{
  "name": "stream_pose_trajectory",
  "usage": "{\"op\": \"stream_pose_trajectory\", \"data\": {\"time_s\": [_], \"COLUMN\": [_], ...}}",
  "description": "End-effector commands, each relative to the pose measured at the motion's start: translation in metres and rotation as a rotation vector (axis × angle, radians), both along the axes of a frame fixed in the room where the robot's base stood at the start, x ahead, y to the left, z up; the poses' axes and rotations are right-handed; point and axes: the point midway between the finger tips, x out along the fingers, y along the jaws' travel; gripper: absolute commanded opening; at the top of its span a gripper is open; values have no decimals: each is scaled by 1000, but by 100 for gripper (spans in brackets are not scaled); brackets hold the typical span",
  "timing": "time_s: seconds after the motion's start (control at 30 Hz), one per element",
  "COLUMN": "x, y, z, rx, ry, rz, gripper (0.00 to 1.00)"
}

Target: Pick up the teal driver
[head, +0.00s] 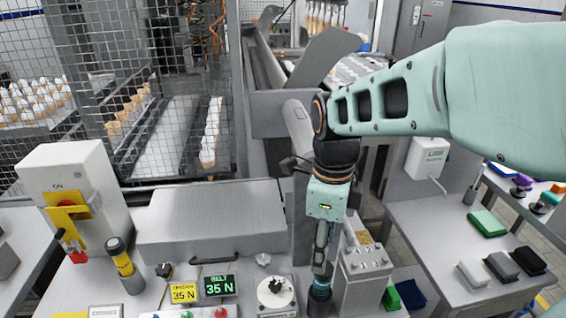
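My gripper (321,268) points down over the front of the grey machine top, near the bottom of the head view. I see its fingers nearly edge-on, so the gap between them does not show. Directly below the fingertips is an upright dark object with teal on it (320,297), which looks like the teal driver. Its upper end meets or overlaps the fingertips, and its lower end runs to the frame's bottom edge. I cannot tell whether the fingers are around it or touching it.
A grey box with knobs (365,272) stands close right of my gripper. A white round dial (276,291) is close left. Further left are a green display (220,286), a yellow display (184,293) and a yellow-black upright tool (124,266). A side table (440,235) holds coloured blocks.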

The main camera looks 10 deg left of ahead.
Motion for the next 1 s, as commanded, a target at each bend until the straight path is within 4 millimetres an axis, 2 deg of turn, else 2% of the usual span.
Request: {"op": "stream_pose_trajectory", "data": {"time_s": [0.03,0.1,0.37,0.63,0.93,1.0], "x": [-2,-1,0,5,6,6], "y": [-1,-1,-4,-9,-9,-9], "z": [-13,-24,-45,-84,-90,-90], "rx": [-2,-2,-2,-2,-1,0], "ry": [11,12,13,13,9,9], "rz": [-1,-1,-3,-3,-2,-2], "gripper": [50,50,50,50,50,45]}}
